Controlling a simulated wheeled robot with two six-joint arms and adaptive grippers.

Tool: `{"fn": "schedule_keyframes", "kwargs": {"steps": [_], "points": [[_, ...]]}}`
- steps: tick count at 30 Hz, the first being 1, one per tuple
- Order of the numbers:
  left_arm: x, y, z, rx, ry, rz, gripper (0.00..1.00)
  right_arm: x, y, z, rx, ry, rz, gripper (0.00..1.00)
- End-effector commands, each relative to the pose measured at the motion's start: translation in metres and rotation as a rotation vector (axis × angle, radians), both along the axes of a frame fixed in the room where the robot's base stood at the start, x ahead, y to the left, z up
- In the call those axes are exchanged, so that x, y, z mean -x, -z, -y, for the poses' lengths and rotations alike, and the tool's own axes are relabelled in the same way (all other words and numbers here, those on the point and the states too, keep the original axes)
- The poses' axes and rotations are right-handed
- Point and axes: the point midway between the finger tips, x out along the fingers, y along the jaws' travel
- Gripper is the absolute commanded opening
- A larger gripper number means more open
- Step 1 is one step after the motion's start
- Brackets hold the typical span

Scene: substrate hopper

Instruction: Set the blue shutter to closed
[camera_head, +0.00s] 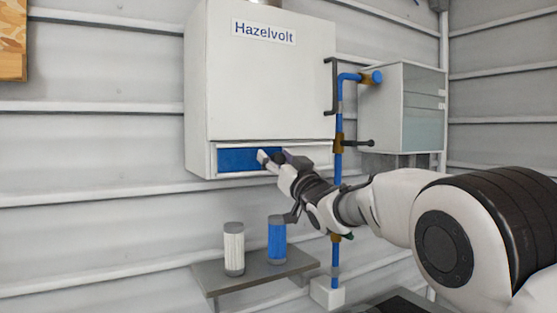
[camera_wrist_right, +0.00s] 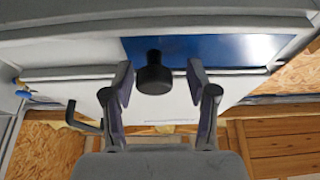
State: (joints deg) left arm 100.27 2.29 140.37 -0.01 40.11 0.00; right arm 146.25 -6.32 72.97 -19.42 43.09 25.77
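The blue shutter (camera_head: 238,159) is a flat blue panel in the slot along the bottom of the white Hazelvolt cabinet (camera_head: 262,85). It shows in the left part of the slot, and its right part is hidden behind my gripper. In the right wrist view the blue shutter (camera_wrist_right: 225,48) carries a black knob (camera_wrist_right: 154,76) near its left end there. My right gripper (camera_head: 270,158) is at the shutter. In the wrist view its two fingers (camera_wrist_right: 158,82) are apart, one on each side of the knob, with a gap on both sides. My left gripper is not in view.
A blue pipe (camera_head: 337,185) with brass fittings and dark handles runs down right of the cabinet. Below, a grey shelf (camera_head: 235,277) holds a white canister (camera_head: 234,250) and a blue canister (camera_head: 277,241). A grey box (camera_head: 400,105) hangs at the right.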

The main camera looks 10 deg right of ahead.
Motion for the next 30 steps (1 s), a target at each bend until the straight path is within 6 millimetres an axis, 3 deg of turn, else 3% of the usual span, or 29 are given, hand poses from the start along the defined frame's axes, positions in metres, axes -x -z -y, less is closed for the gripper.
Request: {"fn": "schedule_keyframes", "kwargs": {"steps": [11,22,30], "points": [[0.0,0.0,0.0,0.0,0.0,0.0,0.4,0.01,0.004,0.005,-0.002,0.001,-0.001,0.58],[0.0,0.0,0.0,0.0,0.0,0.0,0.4,0.087,0.037,0.03,0.0,0.001,-0.001,0.58],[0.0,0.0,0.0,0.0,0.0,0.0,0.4,0.106,0.046,0.036,0.001,-0.001,0.0,0.58]]}}
